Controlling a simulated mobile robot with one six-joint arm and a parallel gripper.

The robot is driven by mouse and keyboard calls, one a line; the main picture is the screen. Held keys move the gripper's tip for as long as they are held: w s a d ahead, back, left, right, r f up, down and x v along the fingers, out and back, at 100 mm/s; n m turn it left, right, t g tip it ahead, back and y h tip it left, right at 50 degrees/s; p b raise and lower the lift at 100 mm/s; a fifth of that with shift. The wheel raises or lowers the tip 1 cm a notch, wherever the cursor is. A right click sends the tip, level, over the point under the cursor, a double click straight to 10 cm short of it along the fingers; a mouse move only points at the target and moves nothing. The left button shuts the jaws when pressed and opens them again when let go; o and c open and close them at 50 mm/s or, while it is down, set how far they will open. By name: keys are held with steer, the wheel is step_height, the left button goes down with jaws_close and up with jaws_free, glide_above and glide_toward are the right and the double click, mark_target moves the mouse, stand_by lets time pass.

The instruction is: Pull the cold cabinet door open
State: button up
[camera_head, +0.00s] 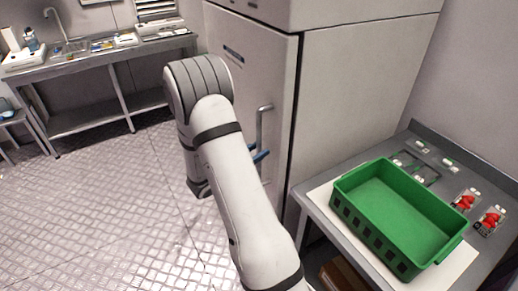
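The cold cabinet (340,90) is a tall pale grey unit in the middle. Its door (262,78) faces left, with a dark line along its right edge, and looks shut. The door's upright grey bar handle (260,125) is near that edge. My arm reaches up from the bottom in front of the door and hides its lower left part. A small blue part of my gripper (259,153) shows at the lower end of the handle. The rest of my gripper is behind my arm, so I cannot tell whether it touches or grips the handle.
A steel table (318,212) stands close to the cabinet's right side, holding a green crate (350,215), berry punnets (466,199) and small items. A sink bench (85,66) is at the back left. The tread-plate floor (100,200) to the left is clear.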

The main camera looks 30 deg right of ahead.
steer(key=shift+d, duration=0.4)
steer(key=shift+c, duration=0.4)
jaws_close()
